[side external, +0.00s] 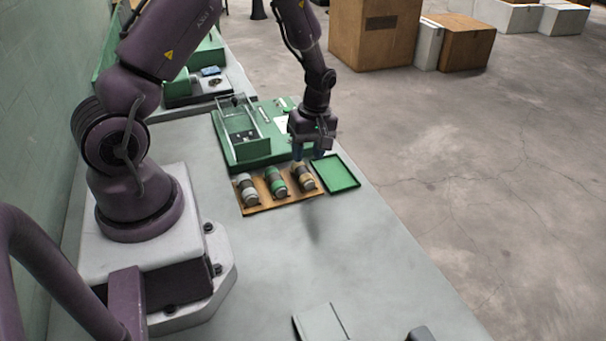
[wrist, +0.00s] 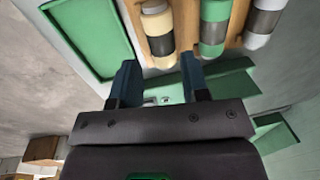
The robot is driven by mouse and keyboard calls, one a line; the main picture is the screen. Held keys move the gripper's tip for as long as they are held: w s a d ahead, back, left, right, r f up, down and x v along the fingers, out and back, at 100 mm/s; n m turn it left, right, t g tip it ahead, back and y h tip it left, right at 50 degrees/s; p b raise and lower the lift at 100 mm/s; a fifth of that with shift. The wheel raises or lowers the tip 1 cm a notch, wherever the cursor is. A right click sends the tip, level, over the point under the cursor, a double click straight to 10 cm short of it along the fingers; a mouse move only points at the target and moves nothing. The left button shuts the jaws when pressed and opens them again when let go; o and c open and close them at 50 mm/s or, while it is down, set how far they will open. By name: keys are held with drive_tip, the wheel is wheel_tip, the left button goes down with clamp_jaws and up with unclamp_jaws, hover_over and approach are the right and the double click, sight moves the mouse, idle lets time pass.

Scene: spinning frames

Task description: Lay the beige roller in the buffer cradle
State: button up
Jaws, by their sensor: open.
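The beige roller (side external: 302,176) lies at the right end of a brown wooden rack, beside a green roller (side external: 276,181) and a whitish roller (side external: 247,188). In the wrist view the beige roller (wrist: 158,30) has a dark grey middle band. My gripper (side external: 312,153) is above and just behind the rack. Its two blue fingers (wrist: 160,80) are apart with nothing between them, and the beige roller's end lies just beyond them. I cannot tell for sure which part is the buffer cradle; a green frame unit with clear walls (side external: 240,125) stands behind the rack.
The brown rack (side external: 262,209) sits on the grey table. A green tray (side external: 336,174) lies right of it, near the table edge. The front of the table (side external: 290,255) is mostly clear, with a grey object (side external: 320,324) at the front edge.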

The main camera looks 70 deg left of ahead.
sight(304, 169)
drive_tip(key=shift+s+a+f, duration=0.1)
drive_tip(key=shift+s+f, duration=0.05)
drive_tip(key=shift+f, duration=0.85)
drive_tip(key=shift+s+a+f, duration=0.1)
drive_tip(key=shift+s+f, duration=0.05)
drive_tip(key=shift+f, duration=0.8)
drive_tip(key=shift+s+f, duration=0.15)
drive_tip(key=shift+f, duration=0.85)
drive_tip(key=c, duration=0.7)
drive_tip(key=shift+r, duration=0.15)
